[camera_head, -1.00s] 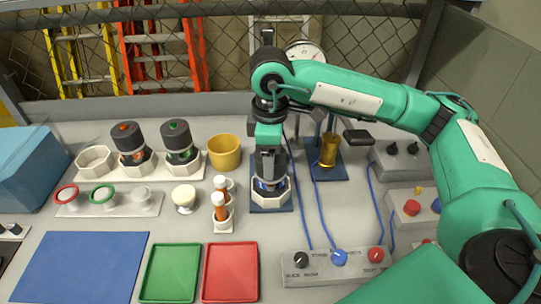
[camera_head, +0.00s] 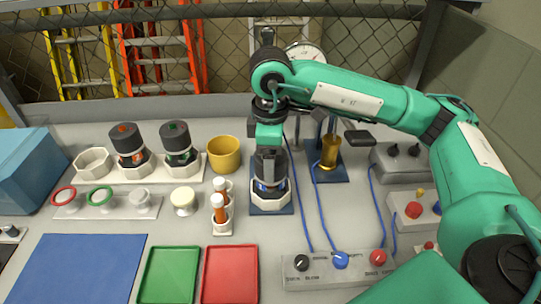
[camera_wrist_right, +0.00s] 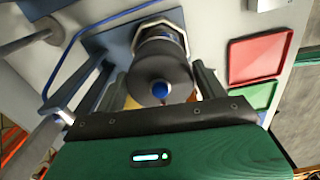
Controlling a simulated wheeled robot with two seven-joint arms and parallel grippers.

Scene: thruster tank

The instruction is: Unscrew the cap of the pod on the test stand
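The pod (camera_head: 268,187) stands upright on the test stand (camera_head: 271,206), a dark blue plate with a white ring, at the middle of the table. My right gripper (camera_head: 270,172) points down over the pod and hides most of it in the head view. In the right wrist view the pod's dark round cap (camera_wrist_right: 146,92) with a blue centre lies between the two fingers of my right gripper (camera_wrist_right: 160,85). Narrow gaps seem to show beside the cap, so the fingers look open around it. My left gripper is not in view.
Two pods (camera_head: 128,140) (camera_head: 180,145) stand in a white rack left of a yellow cup (camera_head: 224,154). Orange-banded vials (camera_head: 219,212), a green tray (camera_head: 170,274) and a red tray (camera_head: 230,274) are nearer. A control box with knobs (camera_head: 320,270) and blue cables lies front right.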

